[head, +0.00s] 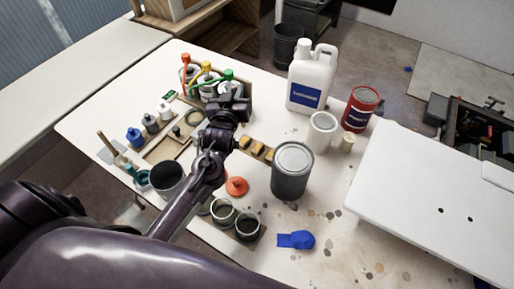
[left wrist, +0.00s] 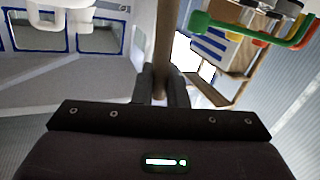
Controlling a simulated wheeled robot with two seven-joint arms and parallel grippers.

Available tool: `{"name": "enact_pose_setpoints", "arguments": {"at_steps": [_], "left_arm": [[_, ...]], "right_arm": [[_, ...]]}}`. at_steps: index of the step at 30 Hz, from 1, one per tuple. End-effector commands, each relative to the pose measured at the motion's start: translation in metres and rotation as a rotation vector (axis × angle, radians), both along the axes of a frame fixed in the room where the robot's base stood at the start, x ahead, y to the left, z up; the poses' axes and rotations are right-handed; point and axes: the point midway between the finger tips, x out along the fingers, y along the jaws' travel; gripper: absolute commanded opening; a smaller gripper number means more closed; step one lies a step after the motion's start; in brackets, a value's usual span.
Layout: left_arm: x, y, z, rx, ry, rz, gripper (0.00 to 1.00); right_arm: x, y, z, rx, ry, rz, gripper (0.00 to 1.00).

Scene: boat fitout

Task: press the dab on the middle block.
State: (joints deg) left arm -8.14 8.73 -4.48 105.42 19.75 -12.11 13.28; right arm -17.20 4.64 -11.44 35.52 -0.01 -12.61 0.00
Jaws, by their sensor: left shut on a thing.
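Three small yellow blocks lie in a row on a dark strip in the head view, just right of my left wrist. The middle block (head: 257,148) sits between the other two; I cannot make out a separate dab on it. My left gripper (head: 236,108) is above the table, beyond and left of the row, apart from the blocks. In the left wrist view the gripper (left wrist: 160,88) is shut on a brown wooden stick (left wrist: 162,45), which runs upright between the fingers. In the head view the stick is hidden. My right gripper is not in view.
A grey can (head: 291,172) stands right of the blocks, with a white jug (head: 312,80) behind. Jars with coloured handles (head: 207,83) stand beyond the gripper. Open cups (head: 222,211) and an orange lid (head: 237,186) lie nearer. A white panel (head: 430,190) fills the right.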

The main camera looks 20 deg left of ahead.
Motion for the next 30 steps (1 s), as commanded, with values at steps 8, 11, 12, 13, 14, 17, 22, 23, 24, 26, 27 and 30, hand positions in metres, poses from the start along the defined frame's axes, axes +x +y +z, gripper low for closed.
{"name": "enact_pose_setpoints", "arguments": {"at_steps": [8,11,12,13,14,17,22,23,24,26,27,30], "left_arm": [[0.003,-0.011,0.007,0.009,0.02,-0.003,0.0],[0.006,-0.029,0.011,0.027,0.05,-0.009,0.0],[0.007,-0.036,0.011,0.037,0.063,-0.01,0.0],[0.007,-0.041,0.011,0.045,0.073,-0.012,0.0],[0.008,-0.046,0.011,0.052,0.081,-0.013,0.0],[0.008,-0.059,0.009,0.074,0.104,-0.017,0.0],[0.008,-0.067,0.001,0.092,0.12,-0.02,0.0],[0.008,-0.067,-0.001,0.092,0.12,-0.02,0.0],[0.008,-0.067,-0.004,0.092,0.12,-0.02,0.0],[0.008,-0.067,-0.008,0.093,0.119,-0.02,0.0],[0.008,-0.067,-0.012,0.093,0.119,-0.02,0.0],[0.008,-0.067,-0.022,0.092,0.118,-0.02,0.0]], "right_arm": [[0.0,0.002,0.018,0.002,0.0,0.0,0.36],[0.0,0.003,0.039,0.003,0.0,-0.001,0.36],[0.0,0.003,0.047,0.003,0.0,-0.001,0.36],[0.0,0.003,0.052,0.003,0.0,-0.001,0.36],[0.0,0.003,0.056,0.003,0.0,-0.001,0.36],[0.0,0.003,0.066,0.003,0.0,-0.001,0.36],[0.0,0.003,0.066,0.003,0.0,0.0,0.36],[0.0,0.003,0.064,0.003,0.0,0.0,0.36],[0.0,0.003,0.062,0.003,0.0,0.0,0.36],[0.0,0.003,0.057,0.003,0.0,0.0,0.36],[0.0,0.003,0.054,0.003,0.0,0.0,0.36],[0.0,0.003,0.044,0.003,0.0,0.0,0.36]]}}
